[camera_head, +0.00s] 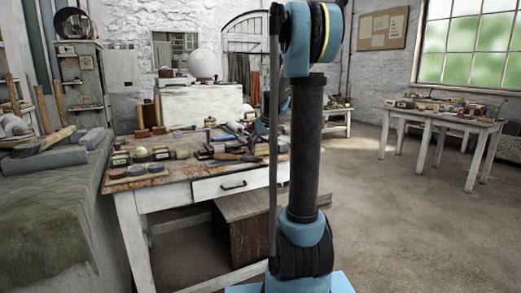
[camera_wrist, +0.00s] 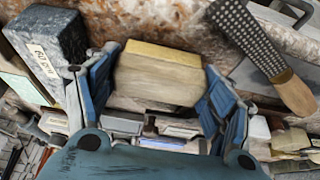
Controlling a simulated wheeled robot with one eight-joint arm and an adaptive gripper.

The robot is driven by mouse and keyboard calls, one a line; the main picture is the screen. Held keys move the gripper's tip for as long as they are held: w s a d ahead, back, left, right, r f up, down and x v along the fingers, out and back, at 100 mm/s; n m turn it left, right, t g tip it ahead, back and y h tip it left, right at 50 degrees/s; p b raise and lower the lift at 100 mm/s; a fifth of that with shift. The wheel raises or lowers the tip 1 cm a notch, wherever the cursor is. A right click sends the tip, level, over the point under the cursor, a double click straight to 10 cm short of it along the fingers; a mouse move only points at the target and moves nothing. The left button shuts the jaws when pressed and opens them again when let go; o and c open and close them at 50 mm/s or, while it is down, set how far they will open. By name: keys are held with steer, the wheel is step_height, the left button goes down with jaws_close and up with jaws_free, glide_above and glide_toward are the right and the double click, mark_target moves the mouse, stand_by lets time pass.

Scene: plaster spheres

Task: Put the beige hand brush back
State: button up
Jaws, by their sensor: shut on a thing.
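The beige hand brush (camera_wrist: 160,75) shows in the wrist view as a blocky, pale tan piece with a yellowish top face. It lies between the two blue fingers of my gripper (camera_wrist: 158,82), which is shut on it. Whether the brush touches the surface below cannot be told. In the head view my own arm column stands in front of the worktable's right part, and I cannot make out the brush there.
The worktable (camera_head: 165,192) is crowded with tools and blocks. In the wrist view, a dark box (camera_wrist: 47,42) stands left of the gripper and a wooden-handled rasp (camera_wrist: 255,45) lies to the right. Another table (camera_head: 440,118) stands far right, with open floor (camera_head: 400,220) before it.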

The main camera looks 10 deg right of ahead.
steer(key=shift+f, duration=0.1)
steer(key=o, duration=0.9)
steer(key=shift+o, duration=0.2)
steer(key=v, duration=1.2)
steer(key=s+f+m, duration=0.1)
steer(key=s+f, duration=0.7)
steer(key=s, duration=0.5)
steer(key=s+a+f+m+g+h, duration=0.1)
steer(key=s+f, duration=0.7)
steer(key=s, duration=0.5)
steer(key=s+f+m+g, duration=0.1)
steer(key=s+f, duration=0.7)
steer(key=s, duration=0.5)
steer(key=shift+s+a, duration=0.3)
steer(key=shift+f, duration=0.1)
